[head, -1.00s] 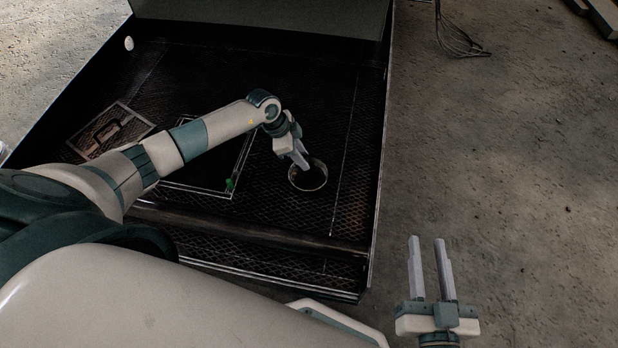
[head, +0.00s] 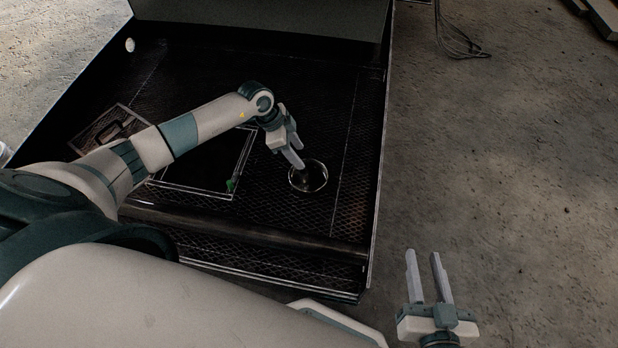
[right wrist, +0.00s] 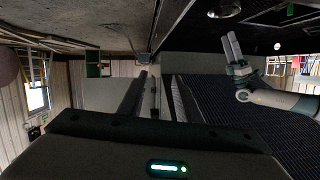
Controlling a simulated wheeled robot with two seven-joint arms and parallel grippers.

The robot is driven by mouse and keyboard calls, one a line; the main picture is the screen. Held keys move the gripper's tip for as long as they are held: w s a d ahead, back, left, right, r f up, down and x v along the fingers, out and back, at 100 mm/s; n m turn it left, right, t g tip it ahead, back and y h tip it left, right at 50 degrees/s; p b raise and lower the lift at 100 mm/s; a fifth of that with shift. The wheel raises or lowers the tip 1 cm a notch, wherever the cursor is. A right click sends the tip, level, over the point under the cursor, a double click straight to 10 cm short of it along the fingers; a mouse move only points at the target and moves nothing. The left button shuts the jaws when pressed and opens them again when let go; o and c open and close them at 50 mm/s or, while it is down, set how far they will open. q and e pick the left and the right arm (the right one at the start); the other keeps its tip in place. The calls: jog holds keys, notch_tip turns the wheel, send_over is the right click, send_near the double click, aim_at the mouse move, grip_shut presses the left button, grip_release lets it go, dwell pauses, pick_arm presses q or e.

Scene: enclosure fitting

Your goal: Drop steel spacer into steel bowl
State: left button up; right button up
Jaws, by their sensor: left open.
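I see no spacer between the left fingers. My right gripper (head: 428,276) is open and empty, right of the enclosure.
The enclosure's front lip (head: 250,238) and right wall (head: 379,150) bound the mesh floor. A dark framed panel (head: 205,172) with a green part (head: 231,185) lies left of the bowl. A wire whisk-like object (head: 458,42) lies on bare concrete at the upper right.

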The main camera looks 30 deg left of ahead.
pick_arm(q)
jog(key=p+v, duration=0.2)
jog(key=v, duration=1.1)
jog(key=shift+r, duration=0.25)
pick_arm(e)
jog(key=s+d+f+g+h, duration=0.1)
jog(key=s+d+f+g, duration=0.2)
jog(key=s+f+g, duration=0.2)
notch_tip(320, 180, down, 2)
jog(key=shift+h, duration=0.3)
pick_arm(q)
jog(key=shift+s+a+f, duration=0.1)
jog(key=shift+s+a, duration=0.05)
pick_arm(e)
jog(key=shift+s+d, duration=0.1)
jog(key=shift+s, duration=0.05)
